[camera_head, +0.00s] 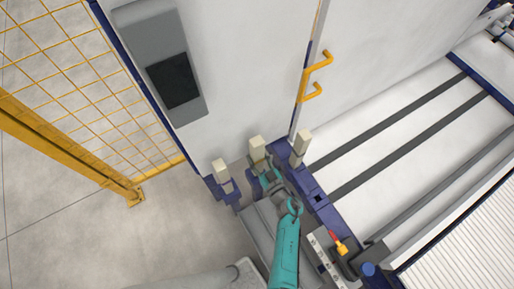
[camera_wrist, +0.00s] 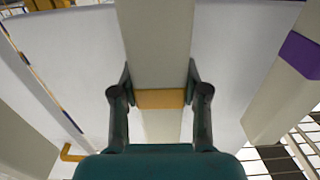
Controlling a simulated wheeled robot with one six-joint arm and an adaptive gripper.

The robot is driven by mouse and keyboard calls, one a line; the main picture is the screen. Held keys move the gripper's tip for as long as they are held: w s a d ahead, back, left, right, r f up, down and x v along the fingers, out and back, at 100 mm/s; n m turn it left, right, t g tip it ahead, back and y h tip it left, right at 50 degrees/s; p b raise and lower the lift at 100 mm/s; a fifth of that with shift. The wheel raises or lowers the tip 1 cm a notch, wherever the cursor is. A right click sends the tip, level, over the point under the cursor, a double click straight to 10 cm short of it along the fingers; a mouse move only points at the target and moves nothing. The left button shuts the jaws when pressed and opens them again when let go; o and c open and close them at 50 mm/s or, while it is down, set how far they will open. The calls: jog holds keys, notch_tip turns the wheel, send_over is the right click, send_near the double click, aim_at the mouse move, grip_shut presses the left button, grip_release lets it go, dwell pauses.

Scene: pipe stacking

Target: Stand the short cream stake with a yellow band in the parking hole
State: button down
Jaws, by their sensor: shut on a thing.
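The cream stake with a yellow band (camera_wrist: 159,45) stands between the fingers of my gripper (camera_wrist: 160,98) in the wrist view, and the band shows between the fingertips. My gripper is shut on it. In the head view the held stake (camera_head: 257,147) is the middle one of three, roughly upright, with my gripper (camera_head: 265,175) at its lower part. Its lower end is hidden, so I cannot tell whether it sits in a socket. A small dark square hole (camera_head: 318,198) shows in the blue rail, to the right of and nearer than the stakes.
A cream stake (camera_head: 221,170) stands at the left and another (camera_head: 302,143) at the right, close to my gripper. A white cabinet with a yellow handle (camera_head: 304,92) rises behind. A red and yellow part (camera_head: 339,244) lies near the front. Yellow mesh fencing (camera_head: 75,80) is at left.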

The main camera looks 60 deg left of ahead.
jog(key=shift+f, duration=0.25)
dwell(0.4)
jog(key=shift+f, duration=1.05)
jog(key=c, duration=0.5)
grip_release()
jog(key=shift+d, duration=0.1)
jog(key=s+d, duration=0.1)
jog(key=d, duration=1)
jog(key=shift+d, duration=0.4)
